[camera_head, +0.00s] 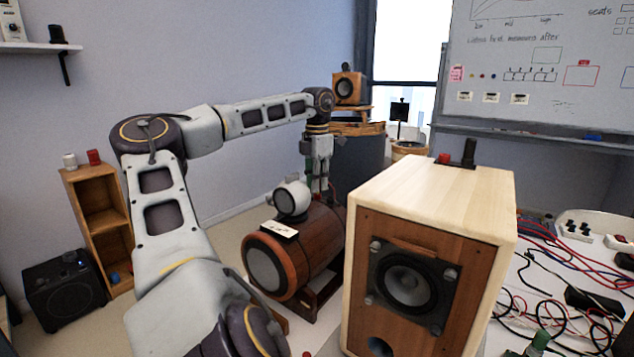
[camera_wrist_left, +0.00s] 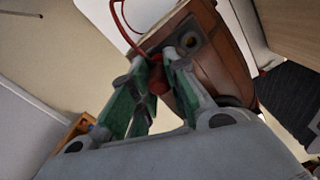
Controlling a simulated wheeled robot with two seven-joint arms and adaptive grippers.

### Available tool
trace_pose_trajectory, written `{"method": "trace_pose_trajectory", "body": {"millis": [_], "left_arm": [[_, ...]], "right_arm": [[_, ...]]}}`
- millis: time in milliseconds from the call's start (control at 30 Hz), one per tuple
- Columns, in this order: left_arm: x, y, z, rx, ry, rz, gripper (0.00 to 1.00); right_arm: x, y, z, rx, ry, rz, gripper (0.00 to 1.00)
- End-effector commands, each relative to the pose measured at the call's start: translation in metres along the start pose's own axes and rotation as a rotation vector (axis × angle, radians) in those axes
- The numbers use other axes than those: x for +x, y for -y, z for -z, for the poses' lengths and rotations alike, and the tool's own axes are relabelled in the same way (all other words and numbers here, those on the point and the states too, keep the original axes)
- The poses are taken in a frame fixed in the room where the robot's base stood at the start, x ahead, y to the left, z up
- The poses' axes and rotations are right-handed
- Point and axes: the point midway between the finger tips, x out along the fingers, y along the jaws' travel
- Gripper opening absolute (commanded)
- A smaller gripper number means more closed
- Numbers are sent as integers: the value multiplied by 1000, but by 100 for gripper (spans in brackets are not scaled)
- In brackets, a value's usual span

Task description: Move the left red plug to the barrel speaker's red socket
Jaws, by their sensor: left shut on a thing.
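The barrel speaker (camera_head: 325,240) lies on its side in a dark cradle, a white ball-shaped unit (camera_head: 292,198) on top. My left gripper (camera_head: 320,188) points down behind the barrel, its tips partly hidden. In the left wrist view my left gripper (camera_wrist_left: 158,68) is shut on a red plug (camera_wrist_left: 158,82) with a red cable (camera_wrist_left: 126,28). The plug is close to the barrel's brown wooden body (camera_wrist_left: 222,62). I cannot tell whether the plug touches a socket. My right gripper is out of view.
A large wooden box speaker (camera_head: 430,230) stands in front, right of the barrel. Tangled cables (camera_head: 560,300) cover the white surface at the right. A small wooden shelf (camera_head: 100,220) and a black box (camera_head: 62,290) stand at the left.

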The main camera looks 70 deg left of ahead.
Motion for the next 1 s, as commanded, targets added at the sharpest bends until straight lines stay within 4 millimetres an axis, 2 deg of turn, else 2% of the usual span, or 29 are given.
{"method": "trace_pose_trajectory", "body": {"millis": [733,767,933,1000], "left_arm": [[10,0,0,1,-3,1,0],[10,0,0,1,-3,1,20],[9,0,0,0,-2,1,42],[9,0,0,0,-2,1,42]], "right_arm": [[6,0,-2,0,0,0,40],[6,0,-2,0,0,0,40],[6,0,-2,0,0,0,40],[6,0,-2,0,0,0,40]]}}
